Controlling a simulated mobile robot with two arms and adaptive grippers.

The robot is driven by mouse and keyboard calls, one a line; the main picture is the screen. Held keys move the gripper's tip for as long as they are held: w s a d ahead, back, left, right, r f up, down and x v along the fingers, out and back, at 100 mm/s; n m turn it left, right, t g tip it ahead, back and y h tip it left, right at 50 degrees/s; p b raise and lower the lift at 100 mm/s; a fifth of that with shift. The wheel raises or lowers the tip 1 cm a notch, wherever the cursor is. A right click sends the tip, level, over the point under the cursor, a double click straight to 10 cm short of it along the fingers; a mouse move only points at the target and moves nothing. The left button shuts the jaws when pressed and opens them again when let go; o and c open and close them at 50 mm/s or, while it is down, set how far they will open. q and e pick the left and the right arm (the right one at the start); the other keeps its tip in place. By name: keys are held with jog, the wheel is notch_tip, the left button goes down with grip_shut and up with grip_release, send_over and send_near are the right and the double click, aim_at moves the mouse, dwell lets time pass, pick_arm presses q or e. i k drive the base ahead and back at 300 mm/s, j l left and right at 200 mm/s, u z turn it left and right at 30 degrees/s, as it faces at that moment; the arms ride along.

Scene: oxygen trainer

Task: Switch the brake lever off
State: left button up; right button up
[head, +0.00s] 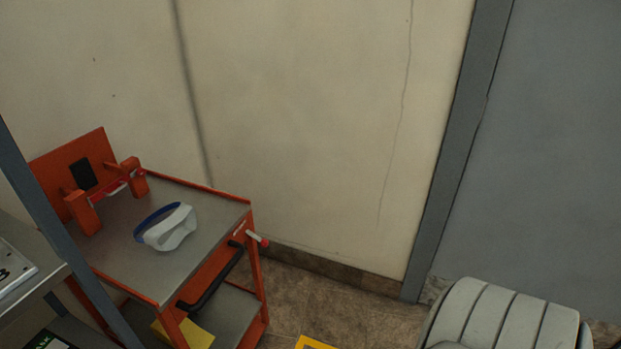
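An orange cart (240,207) with grey shelves stands at the left in the head view. A short pale lever with a red knob (258,238) sticks out at the upper corner of its near right end, beside the black push handle (212,283). This looks like the brake lever. It points right and slightly down. Neither of my grippers is in view, and nothing touches the lever.
A white and blue mask-like object (168,228) lies on the cart top, near an orange stand with a red bar (112,188). A grey shelf post (62,230) partly covers the cart. A grey ribbed rounded object (505,318) is at lower right.

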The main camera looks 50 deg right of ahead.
aim_at(264, 243)
jog(key=z, duration=1.15)
